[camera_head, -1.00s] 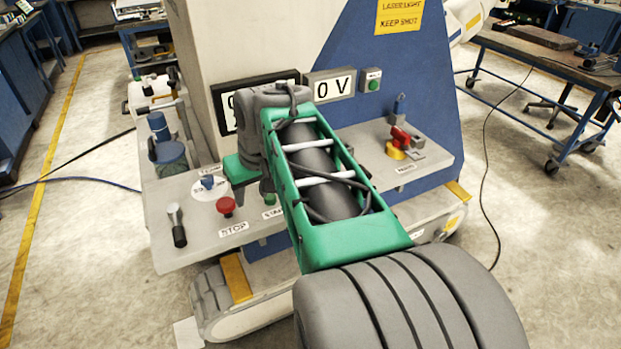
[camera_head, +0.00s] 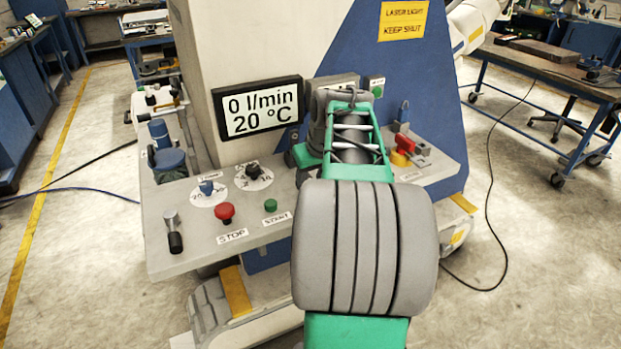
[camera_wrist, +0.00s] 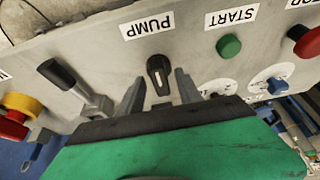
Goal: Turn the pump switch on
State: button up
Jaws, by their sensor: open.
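The pump switch (camera_wrist: 158,72) is a small dark knob with a white mark, under the upside-down PUMP label (camera_wrist: 147,25) in the wrist view. My gripper (camera_wrist: 159,88) is open, with one finger to the left and one to the right of the switch in that view. I cannot tell whether the fingers reach around the knob or stop short of it; no contact is clear. In the head view my own arm hides the gripper and the pump switch.
Close by are a green START button (camera_head: 270,206), a red STOP button (camera_head: 225,213), dials, a lever (camera_wrist: 72,82) and a red-yellow switch (camera_head: 408,152). The display (camera_head: 258,108) reads 0 l/min and 20 °C.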

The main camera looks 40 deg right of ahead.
jog(key=shift+c, duration=0.3)
grip_shut()
jog(key=shift+a+m, duration=0.1)
jog(key=shift+m, duration=0.2)
jog(key=m, duration=0.1)
jog(key=m+h+b, duration=0.1)
jog(key=m, duration=0.1)
jog(key=shift+w+a+h, duration=0.1)
jog(key=shift+w+h, duration=0.05)
jog(key=shift+h, duration=0.15)
jog(key=m+g, duration=0.1)
jog(key=m, duration=0.1)
jog(key=m+h+p, duration=0.1)
jog(key=m, duration=0.2)
jog(key=shift+w+r+g, duration=0.1)
jog(key=shift+r+g, duration=0.05)
jog(key=shift+g, duration=0.25)
jog(key=m+g+p, duration=0.1)
jog(key=m, duration=0.1)
jog(key=m+g+p, duration=0.1)
jog(key=m+p, duration=0.1)
jog(key=m, duration=0.1)
jog(key=shift+w+a+h, duration=0.1)
jog(key=shift+h, duration=0.3)
jog(key=shift+w+m+g+p, duration=0.1)
jog(key=shift+m+g+p, duration=0.3)
jog(key=shift+m+p, duration=0.55)
jog(key=shift+m+g+p, duration=0.4)
jog(key=shift+m, duration=0.95)
